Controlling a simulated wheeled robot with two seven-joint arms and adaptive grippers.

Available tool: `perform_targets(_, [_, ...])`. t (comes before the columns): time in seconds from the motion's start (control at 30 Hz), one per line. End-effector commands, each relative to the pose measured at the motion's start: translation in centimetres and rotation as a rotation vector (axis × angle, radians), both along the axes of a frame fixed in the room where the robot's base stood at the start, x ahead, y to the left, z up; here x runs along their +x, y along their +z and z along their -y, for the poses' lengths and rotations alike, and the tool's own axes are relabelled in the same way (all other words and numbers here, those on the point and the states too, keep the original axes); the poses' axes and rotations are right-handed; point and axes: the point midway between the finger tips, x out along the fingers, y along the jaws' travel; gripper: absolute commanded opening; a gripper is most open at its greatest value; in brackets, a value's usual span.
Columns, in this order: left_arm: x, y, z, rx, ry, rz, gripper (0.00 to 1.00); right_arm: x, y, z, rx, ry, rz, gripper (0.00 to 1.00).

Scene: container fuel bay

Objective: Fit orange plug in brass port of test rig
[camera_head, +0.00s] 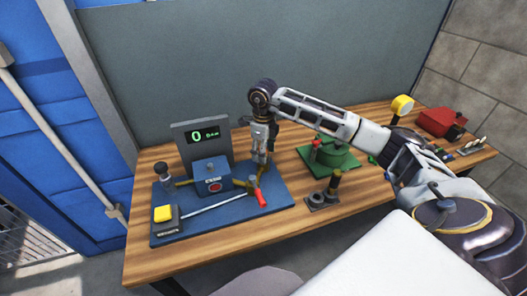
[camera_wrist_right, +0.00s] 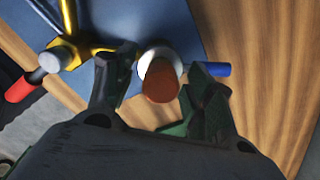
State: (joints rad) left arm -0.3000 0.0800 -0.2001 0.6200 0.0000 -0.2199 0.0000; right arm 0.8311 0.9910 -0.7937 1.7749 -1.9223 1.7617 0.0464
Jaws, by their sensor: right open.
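The test rig stands on a blue base plate (camera_head: 225,222), with a grey display panel (camera_head: 203,140) reading 0 and a blue block (camera_head: 211,177) with brass pipework at its sides. My right gripper (camera_head: 262,158) is over the rig's right-hand pipework, pointing down. In the wrist view its fingers (camera_wrist_right: 160,95) are apart on either side of the orange plug (camera_wrist_right: 161,82). A pale round collar (camera_wrist_right: 160,55) shows at the plug's far end. The brass port is not clearly visible, and I cannot tell whether the plug sits in it. My left gripper is out of view.
A red-handled lever (camera_head: 262,198) is just below my right gripper. A green fixture (camera_head: 330,154), dark fittings (camera_head: 323,197) and a red box (camera_head: 442,122) stand to the right. The bench front is clear.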

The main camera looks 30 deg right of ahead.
Motion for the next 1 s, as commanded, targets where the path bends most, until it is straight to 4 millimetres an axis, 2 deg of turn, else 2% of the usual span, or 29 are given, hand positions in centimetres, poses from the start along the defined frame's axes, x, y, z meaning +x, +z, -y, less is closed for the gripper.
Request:
perform_targets(0.17, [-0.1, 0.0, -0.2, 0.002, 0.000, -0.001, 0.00, 0.0, 0.3, 0.0, 0.001, 0.000, 0.001, 0.54])
perform_targets(0.37, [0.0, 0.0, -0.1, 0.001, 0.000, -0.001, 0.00, 0.1, 1.7, 0.0, 0.001, 0.000, 0.003, 0.54])
perform_targets(1.0, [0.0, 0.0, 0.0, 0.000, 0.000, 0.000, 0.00, 0.1, 10.2, 0.0, 0.000, 0.000, 0.002, 0.54])
